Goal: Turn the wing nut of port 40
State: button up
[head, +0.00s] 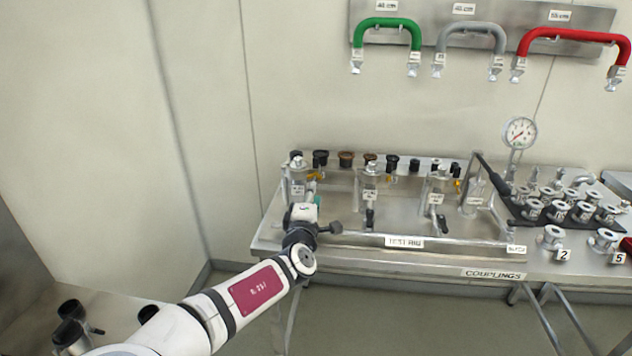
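The test rig (345,235) is a steel bench with three upright ports along it. The left port (297,172), the middle port (370,180) and the right port (440,182) each carry a small white label. The label print is too small to read, so I cannot tell which is port 40. No wing nut can be made out clearly. My gripper (312,190) is at the left port, just in front and to its right. My wrist hides part of that area. Whether the fingers are open, shut or touching anything is too small to see.
Dark and brown caps (346,159) line the back of the bench. A pressure gauge (520,132) and several steel couplings (552,237) stand at the right. Green (388,22), grey (472,27) and red (572,34) hoses hang on the wall. Black-topped parts (71,325) stand at lower left.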

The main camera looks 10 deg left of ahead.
aim_at(317, 177)
jog(key=w, duration=0.7)
jog(key=shift+w+d, duration=0.2)
jog(key=shift+w, duration=0.2)
grip_shut()
